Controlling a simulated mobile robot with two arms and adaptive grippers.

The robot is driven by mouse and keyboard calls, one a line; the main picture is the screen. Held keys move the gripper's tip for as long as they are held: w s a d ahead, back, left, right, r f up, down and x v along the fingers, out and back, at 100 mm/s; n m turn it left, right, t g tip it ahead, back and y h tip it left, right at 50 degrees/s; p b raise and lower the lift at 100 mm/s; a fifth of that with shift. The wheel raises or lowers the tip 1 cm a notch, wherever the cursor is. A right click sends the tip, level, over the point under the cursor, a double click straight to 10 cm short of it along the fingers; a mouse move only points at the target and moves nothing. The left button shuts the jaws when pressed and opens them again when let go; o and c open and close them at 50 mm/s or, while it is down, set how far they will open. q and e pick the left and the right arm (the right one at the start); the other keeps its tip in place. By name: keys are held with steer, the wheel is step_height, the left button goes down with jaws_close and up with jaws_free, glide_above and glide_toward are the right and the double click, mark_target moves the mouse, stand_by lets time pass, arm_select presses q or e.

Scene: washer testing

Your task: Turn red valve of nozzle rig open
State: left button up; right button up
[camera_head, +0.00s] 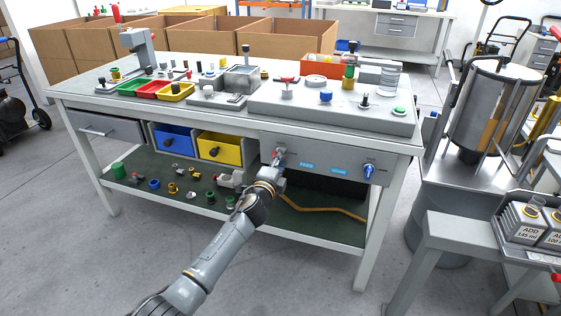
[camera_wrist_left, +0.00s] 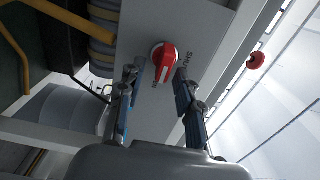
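The red valve knob (camera_head: 279,151) is on the grey front panel (camera_head: 315,162) of the workbench. In the left wrist view the red knob (camera_wrist_left: 164,56) has a red and white pointer lever, with small dark lettering on the panel beside it. My left gripper (camera_head: 277,162) is in front of this knob. In the left wrist view the left gripper (camera_wrist_left: 160,78) is open, with one finger on each side of the knob's lever. I cannot tell whether the fingers touch it. My right gripper is not in view.
A blue knob (camera_head: 368,170) is on the panel's right. The grey rig block (camera_head: 335,112) above carries a red-handled fitting (camera_head: 287,81) and a green button (camera_head: 399,111). Blue (camera_head: 174,139) and yellow (camera_head: 219,148) drawers are left of the gripper. A shelf with loose fittings lies below.

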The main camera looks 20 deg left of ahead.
arm_select(q)
steer(key=s, duration=1.2)
steer(key=shift+a, duration=0.25)
